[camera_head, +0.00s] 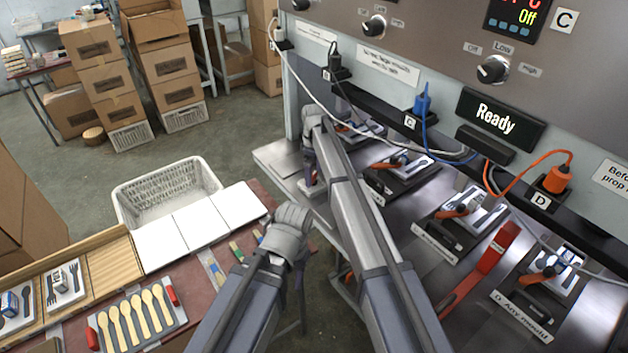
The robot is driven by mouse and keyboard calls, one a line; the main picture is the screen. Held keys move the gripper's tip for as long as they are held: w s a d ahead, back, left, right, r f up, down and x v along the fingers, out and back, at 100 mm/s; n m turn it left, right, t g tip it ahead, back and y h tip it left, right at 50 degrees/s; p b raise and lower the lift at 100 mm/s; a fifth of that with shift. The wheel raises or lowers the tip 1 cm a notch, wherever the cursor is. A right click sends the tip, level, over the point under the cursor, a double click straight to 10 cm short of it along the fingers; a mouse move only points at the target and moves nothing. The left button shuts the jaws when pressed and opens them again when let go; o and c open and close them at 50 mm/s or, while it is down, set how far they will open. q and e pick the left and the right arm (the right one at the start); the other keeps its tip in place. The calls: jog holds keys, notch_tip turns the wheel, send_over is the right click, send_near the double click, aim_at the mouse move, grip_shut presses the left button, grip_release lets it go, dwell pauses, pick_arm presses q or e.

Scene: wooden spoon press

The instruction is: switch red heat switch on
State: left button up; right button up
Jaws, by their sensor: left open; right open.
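No control labelled as a red heat switch can be made out. Dark rotary knobs (491,69) marked Off, Low and High sit on the grey control panel (590,60), and a display (515,17) there reads Off in yellow. A red lever-like part (493,250) rises from the press bench at the right. My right gripper (311,178) is open at the far left end of the bench, close to a small red patch, contact unclear. My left gripper (299,290) is open, low between the side table and the bench; its fingers are partly hidden.
Sockets C (411,122) and D (541,200) hold blue and orange plugs. Cables hang across the panel front. Boxes stand behind; open floor lies between.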

jog(key=shift+f, duration=0.15)
jog(key=c, duration=1.4)
